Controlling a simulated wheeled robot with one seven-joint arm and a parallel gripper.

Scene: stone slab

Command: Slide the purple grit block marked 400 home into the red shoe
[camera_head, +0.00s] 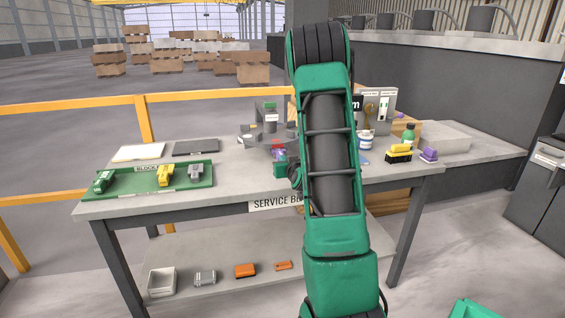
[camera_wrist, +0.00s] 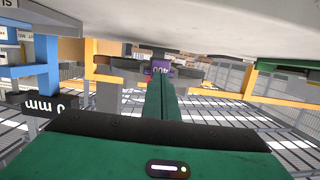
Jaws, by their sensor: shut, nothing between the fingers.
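The purple grit block (camera_wrist: 160,68) shows in the wrist view with its 400 marking upside down. It lies just beyond the tips of my gripper (camera_wrist: 160,82), whose green fingers are shut together with nothing between them. I cannot tell whether the tips touch the block. In the head view, a small purple patch (camera_head: 278,154) shows at the green end of my gripper, left of my forearm. I cannot clearly make out the red shoe or how deep the block sits in it. My arm hides part of the bench there.
A green tray (camera_head: 135,190) with several blocks stands at the bench's left. A grey fixture (camera_head: 266,127) stands behind my gripper. The bench front between tray and gripper is clear.

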